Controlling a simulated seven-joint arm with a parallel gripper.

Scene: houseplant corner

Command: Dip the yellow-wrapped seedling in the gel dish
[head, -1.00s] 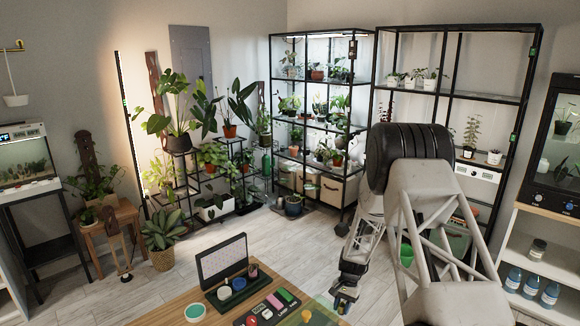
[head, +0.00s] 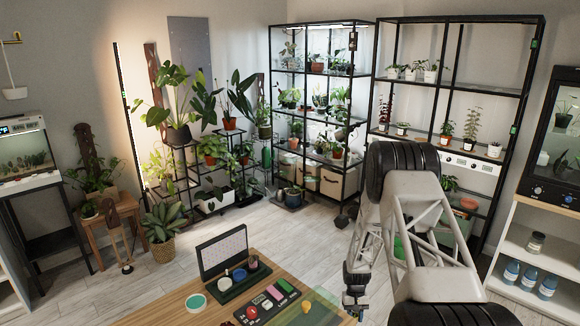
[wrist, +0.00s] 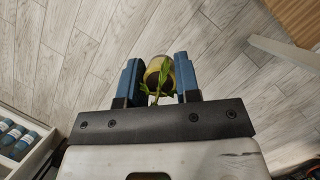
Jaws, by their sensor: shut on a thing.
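My gripper (head: 354,311) hangs at the right end of the wooden table in the head view, small and dark there. In the wrist view my gripper (wrist: 160,75) has its two blue fingers on either side of a yellow-wrapped seedling (wrist: 152,78) with green leaves (wrist: 165,72). The fingers hold the wrap, with the floor far below. The seedling cannot be made out in the head view. A round teal dish (head: 196,302) lies on the table's left part, well left of my gripper; it may be the gel dish, but I cannot tell.
A dark tray (head: 243,288) with small pots and an upright panel (head: 222,255) stand on the table (head: 165,312). Nearer are a dark pad (head: 267,305) with coloured blocks and a yellow round thing (head: 306,307). Plant shelves stand behind; bare floor lies between.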

